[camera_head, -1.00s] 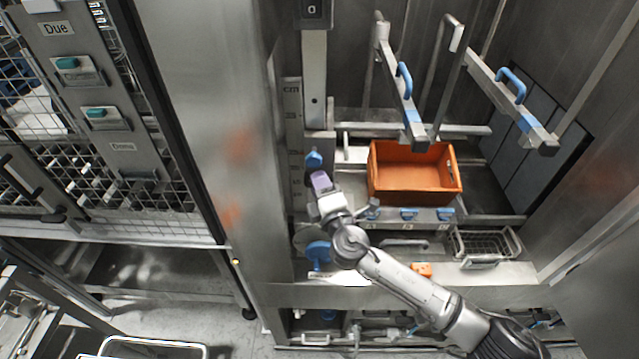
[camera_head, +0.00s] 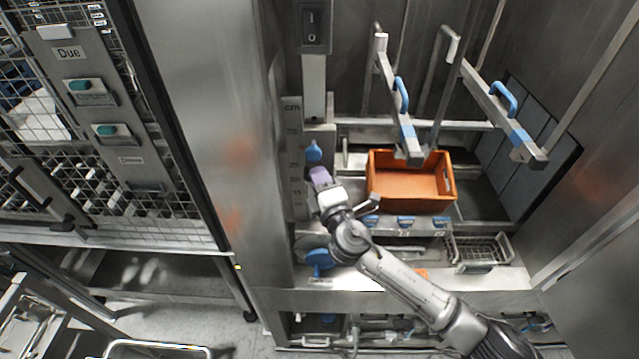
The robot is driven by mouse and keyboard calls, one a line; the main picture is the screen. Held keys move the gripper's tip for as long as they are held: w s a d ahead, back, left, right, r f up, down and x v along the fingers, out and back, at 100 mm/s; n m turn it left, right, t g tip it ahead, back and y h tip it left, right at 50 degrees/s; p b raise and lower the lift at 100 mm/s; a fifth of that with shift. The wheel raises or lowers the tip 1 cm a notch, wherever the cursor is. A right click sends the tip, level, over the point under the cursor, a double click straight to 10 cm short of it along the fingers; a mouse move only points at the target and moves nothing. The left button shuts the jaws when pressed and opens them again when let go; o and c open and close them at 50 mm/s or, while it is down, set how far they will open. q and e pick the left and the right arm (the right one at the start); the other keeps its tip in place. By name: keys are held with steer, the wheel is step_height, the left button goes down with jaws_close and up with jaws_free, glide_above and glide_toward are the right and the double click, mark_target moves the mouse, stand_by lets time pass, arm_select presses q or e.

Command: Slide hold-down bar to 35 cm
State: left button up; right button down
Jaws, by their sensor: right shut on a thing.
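A blue knob (camera_head: 313,151) sits on a slider beside an upright cm scale (camera_head: 292,112) on the washer's left post; the scale's figures are too small to read. My right gripper (camera_head: 319,174) is shut at this knob, its fingers just below the knob's visible top and partly hiding it. A horizontal metal bar (camera_head: 460,126), apparently the hold-down bar, runs across behind and above the orange crate (camera_head: 412,202). Its link to the slider is not clear. My left gripper is not in view.
Two angled arms with blue handles (camera_head: 402,95) (camera_head: 504,97) reach out over the crate area. A switch box (camera_head: 312,27) is above the scale. A blue handwheel (camera_head: 319,260) is below my gripper, and a wire basket (camera_head: 480,250) is at right.

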step_height(320, 180, up, 5)
steer(key=shift+f+p, duration=0.2)
steer(key=shift+p, duration=0.85)
arm_select(q)
step_height(320, 180, up, 4)
steer(key=shift+f, duration=0.25)
arm_select(e)
steer(key=shift+a+r, duration=0.1)
steer(key=shift+r, duration=0.15)
steer(key=c, duration=1.4)
jaws_free()
steer(key=shift+s, duration=0.1)
arm_select(q)
steer(key=shift+f, duration=0.1)
